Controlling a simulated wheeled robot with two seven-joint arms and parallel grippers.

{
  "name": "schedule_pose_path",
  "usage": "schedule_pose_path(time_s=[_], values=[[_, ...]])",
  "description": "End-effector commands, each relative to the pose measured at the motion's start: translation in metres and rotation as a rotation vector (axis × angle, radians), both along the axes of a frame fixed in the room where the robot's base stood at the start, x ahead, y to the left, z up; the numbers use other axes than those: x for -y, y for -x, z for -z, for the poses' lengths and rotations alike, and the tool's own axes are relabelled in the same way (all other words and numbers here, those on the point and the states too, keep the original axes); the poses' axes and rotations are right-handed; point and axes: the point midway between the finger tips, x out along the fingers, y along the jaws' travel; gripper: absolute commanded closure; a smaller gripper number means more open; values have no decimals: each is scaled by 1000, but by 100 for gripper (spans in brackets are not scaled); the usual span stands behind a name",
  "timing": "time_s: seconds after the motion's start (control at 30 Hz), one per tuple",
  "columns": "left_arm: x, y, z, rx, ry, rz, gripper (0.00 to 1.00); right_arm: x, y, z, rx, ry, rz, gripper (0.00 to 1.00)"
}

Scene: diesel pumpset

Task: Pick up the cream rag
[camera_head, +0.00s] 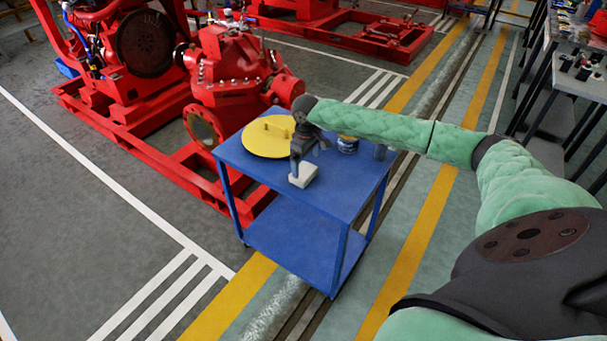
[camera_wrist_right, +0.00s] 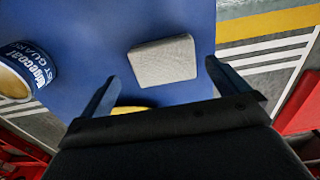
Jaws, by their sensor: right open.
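The cream rag (camera_head: 303,174) is a small, pale, flat block lying on the blue cart top near its front edge. In the right wrist view the rag (camera_wrist_right: 162,60) looks light grey and lies on the blue surface, ahead of and between the fingertips. My right gripper (camera_head: 307,152) hangs over the cart just above and behind the rag, pointing down. In the wrist view the right gripper's fingers (camera_wrist_right: 158,72) are wide apart with nothing between them. I cannot tell the height left above the rag. My left gripper is not in view.
A round yellow lid (camera_head: 262,137) lies on the cart (camera_head: 340,190), left of my right gripper. A blue-and-white can (camera_head: 347,144) stands to its right and shows large in the wrist view (camera_wrist_right: 27,72). Red pump machinery (camera_head: 235,75) stands behind the cart.

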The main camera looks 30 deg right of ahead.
Motion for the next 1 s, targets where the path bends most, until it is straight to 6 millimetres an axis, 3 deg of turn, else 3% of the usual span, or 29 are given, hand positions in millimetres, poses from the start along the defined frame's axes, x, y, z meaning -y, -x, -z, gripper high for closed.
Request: schedule_pose_path(time_s=[0.33,0.57,0.6,0.8,1.0], values=[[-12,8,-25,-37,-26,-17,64,-3,2,42,-1,0,0,0],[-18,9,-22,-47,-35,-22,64,-3,2,47,0,0,0,0],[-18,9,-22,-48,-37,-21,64,-3,2,46,0,0,0,2],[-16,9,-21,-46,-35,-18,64,-3,2,46,0,0,0,37],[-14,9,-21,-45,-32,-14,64,-3,2,46,0,0,-1,37]])
